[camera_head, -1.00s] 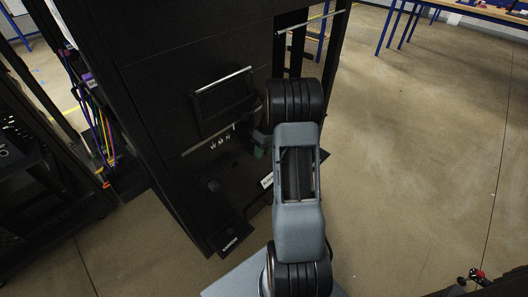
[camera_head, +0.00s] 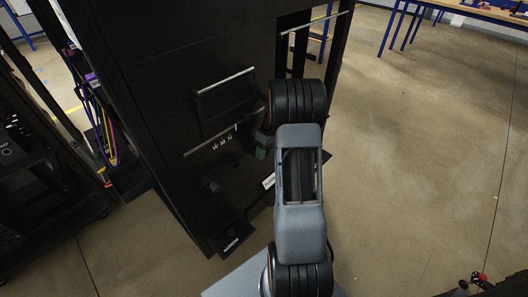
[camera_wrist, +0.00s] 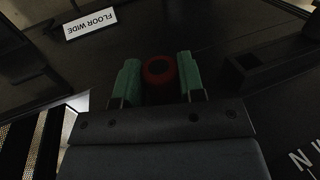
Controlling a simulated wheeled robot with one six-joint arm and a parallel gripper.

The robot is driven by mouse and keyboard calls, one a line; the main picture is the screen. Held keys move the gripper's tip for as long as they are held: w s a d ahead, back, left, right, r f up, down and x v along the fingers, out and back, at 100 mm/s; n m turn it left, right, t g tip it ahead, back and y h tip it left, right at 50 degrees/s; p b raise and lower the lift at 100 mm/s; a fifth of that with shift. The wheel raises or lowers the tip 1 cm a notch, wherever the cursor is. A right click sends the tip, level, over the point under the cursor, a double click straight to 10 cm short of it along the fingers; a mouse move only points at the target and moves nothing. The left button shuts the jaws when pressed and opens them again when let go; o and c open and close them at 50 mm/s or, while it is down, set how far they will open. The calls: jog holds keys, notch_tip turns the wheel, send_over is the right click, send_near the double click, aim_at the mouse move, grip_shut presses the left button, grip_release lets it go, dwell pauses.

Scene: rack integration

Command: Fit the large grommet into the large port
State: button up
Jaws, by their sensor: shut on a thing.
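In the wrist view, my gripper (camera_wrist: 159,76) has two green fingers, one on each side of a red ring-shaped grommet (camera_wrist: 171,72). The fingers are shut on it, and its round opening faces the camera. In the head view, my gripper (camera_head: 260,152) is mostly hidden behind my arm; a bit of green shows close to the front of the black rack (camera_head: 150,90). The grommet is hidden there. I cannot make out the large port for sure in either view, nor whether the grommet touches the dark surface beyond it.
The rack front has a handled panel (camera_head: 224,98), white letters (camera_head: 222,143) and a dark knob-like part (camera_head: 215,187). A "FLOOR WIDE" label (camera_wrist: 91,25) and a dark box-like part (camera_wrist: 262,70) flank my gripper.

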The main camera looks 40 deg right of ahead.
jog(key=shift+s+d, duration=0.15)
jog(key=shift+s, duration=0.5)
jog(key=shift+s+d, duration=0.15)
jog(key=shift+s, duration=0.45)
jog(key=shift+w+a, duration=0.15)
jog(key=shift+w, duration=0.5)
jog(key=shift+w+a, duration=0.15)
jog(key=shift+w, duration=0.5)
dwell(0.9)
jog(key=shift+w+r, duration=0.15)
jog(key=shift+w, duration=0.05)
dwell(0.4)
jog(key=o, duration=1.2)
